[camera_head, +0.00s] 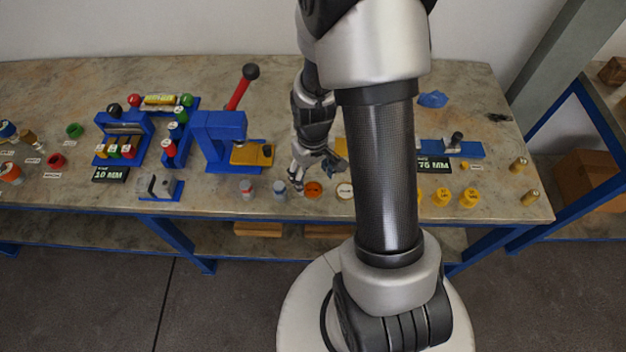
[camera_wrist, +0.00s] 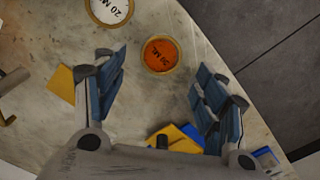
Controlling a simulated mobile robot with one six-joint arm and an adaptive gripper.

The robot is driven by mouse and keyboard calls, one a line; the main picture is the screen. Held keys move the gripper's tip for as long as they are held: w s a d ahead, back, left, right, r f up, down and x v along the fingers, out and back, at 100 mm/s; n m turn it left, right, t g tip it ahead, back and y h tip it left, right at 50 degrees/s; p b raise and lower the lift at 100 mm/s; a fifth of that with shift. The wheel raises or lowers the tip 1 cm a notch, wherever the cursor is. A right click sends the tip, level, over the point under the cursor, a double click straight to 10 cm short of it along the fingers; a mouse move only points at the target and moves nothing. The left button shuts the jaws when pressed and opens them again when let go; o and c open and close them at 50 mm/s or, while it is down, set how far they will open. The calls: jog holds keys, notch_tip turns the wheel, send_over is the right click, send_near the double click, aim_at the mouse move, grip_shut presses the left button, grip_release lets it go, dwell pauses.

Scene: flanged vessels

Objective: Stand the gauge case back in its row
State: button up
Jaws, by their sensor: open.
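I cannot tell for sure which thing is the gauge case. A round orange-faced piece with a brass rim (camera_head: 313,189) lies near the table's front edge; it also shows in the wrist view (camera_wrist: 160,54). A similar round piece with a white face (camera_head: 345,190) is to its right, and its lettering shows in the wrist view (camera_wrist: 110,8). My gripper (camera_head: 318,168) is open above the table. In the wrist view its fingers (camera_wrist: 162,62) are spread to either side of the orange piece, with nothing between them held.
A blue press with a red lever (camera_head: 222,135) stands left of my gripper. Two small capped cylinders (camera_head: 262,188) stand along the front edge, and yellow pieces (camera_head: 455,197) to the right. A blue rack (camera_head: 125,135) is farther left. My arm hides the table's middle right.

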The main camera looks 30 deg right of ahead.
notch_tip(320, 180, up, 6)
jog(key=p, duration=0.2)
notch_tip(320, 180, up, 8)
jog(key=r+t, duration=0.1)
send_over(313, 189)
jog(key=a, duration=0.3)
jog(key=s+a+r+t, duration=0.1)
jog(key=s+a+r, duration=0.3)
jog(key=s+r, duration=0.3)
jog(key=s+a+r+t, duration=0.2)
jog(key=s+a+r, duration=0.1)
jog(key=s+r, duration=0.3)
jog(key=shift+s+a+r+t, duration=0.3)
jog(key=shift+s+a+r, duration=0.1)
jog(key=shift+r, duration=0.4)
jog(key=shift+w, duration=0.1)
